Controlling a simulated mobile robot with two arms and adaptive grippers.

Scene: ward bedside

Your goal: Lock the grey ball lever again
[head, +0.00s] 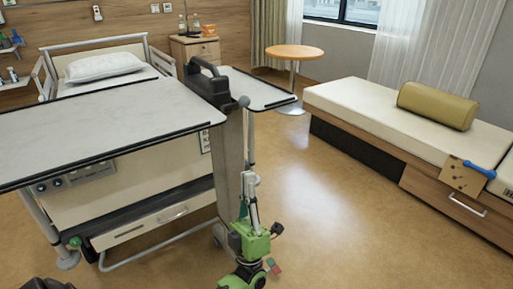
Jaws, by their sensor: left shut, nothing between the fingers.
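The grey ball lever (243,101) shows as a small dark grey ball on the upper right side of the overbed table's column (232,150), just below the tabletop level. How its arm is set is too small to tell. My left gripper (250,180), with grey fingers on a green and black wrist, points up in front of the column. Its fingers are shut and empty. My right gripper is not in view.
The overbed tabletop (100,118) reaches over the bed, with a side leaf (262,92) right of the column. A couch (370,115) with an olive bolster (437,105) and a blue handle (479,169) stands at right. The floor (340,215) between is clear.

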